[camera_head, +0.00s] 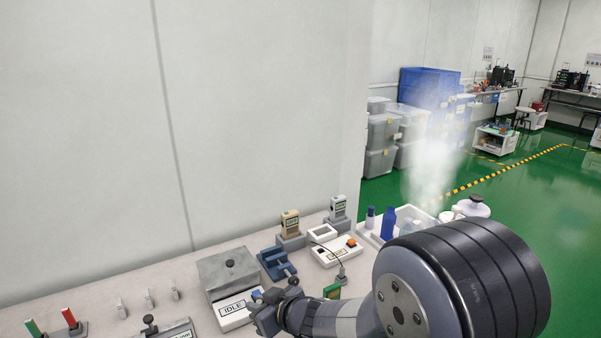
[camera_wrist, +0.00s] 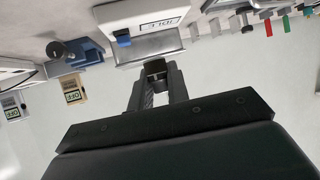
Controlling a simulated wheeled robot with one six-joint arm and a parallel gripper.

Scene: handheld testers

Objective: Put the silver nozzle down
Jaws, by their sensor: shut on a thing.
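My gripper (camera_wrist: 156,78) is shut on a small piece at its fingertips, the silver nozzle (camera_wrist: 155,68) by the task's name. It looks dark here and the fingers cover most of it, so its shape is unclear. In the head view my gripper (camera_head: 264,308) is at the front right of the white box marked IDLE (camera_head: 236,316), and the held piece cannot be made out there. The box has a grey metal top (camera_head: 222,277) with a black knob. In the wrist view the fingertips appear just below this metal top (camera_wrist: 135,50); the gap between them cannot be told.
Small silver pieces (camera_head: 147,298) stand in a row on the bench left of the box. Red (camera_head: 68,316) and green pieces are farther left. A blue fixture (camera_head: 277,263), a white box with an orange button (camera_head: 352,243) and two handheld testers (camera_head: 290,224) stand to the right.

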